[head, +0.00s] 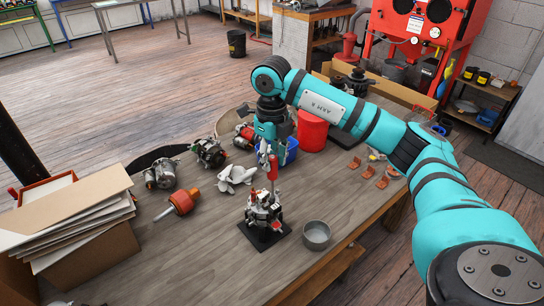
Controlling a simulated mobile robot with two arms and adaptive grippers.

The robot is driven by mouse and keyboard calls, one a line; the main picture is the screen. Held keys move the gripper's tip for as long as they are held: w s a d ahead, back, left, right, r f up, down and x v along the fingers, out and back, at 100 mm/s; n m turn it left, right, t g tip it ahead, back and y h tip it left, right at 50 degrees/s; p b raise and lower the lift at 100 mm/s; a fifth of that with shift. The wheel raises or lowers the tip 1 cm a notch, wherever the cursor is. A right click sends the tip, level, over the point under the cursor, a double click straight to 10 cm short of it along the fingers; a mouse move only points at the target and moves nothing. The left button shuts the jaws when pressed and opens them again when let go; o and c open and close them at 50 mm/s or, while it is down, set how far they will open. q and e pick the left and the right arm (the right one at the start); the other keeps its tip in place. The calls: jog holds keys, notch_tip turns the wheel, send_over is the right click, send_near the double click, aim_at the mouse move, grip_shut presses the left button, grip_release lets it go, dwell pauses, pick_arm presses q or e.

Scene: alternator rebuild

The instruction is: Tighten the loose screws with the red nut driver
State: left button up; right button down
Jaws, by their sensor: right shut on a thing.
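My right gripper (269,157) is shut on the red nut driver (273,169) and holds it upright, pointing down. The driver stands above the opened alternator (263,207), and its lower end reaches the top of it. I cannot tell whether the tip sits on a screw. The alternator rests on a black base plate (258,242) on the wooden workbench (190,262). The loose screws are too small to make out. My left gripper is not in view.
A grey metal cup (316,235) stands right of the alternator. A red container (312,130), a blue container (291,150), white rags (236,178), an orange and copper rotor (182,202) and other alternators (160,173) lie around. A cardboard box of files (88,255) fills the left. The front bench surface is clear.

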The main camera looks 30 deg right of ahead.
jog(key=shift+f, duration=0.1)
jog(key=m, duration=0.3)
jog(key=m+p, duration=0.1)
jog(key=m, duration=0.2)
jog(key=shift+m, duration=0.3)
jog(key=m+p, duration=0.1)
jog(key=m, duration=0.2)
jog(key=shift+d+m, duration=0.1)
jog(key=shift+m, duration=0.2)
jog(key=m, duration=0.3)
jog(key=shift+m+p, duration=0.35)
jog(key=shift+m, duration=0.05)
jog(key=m, duration=0.4)
jog(key=shift+p, duration=0.35)
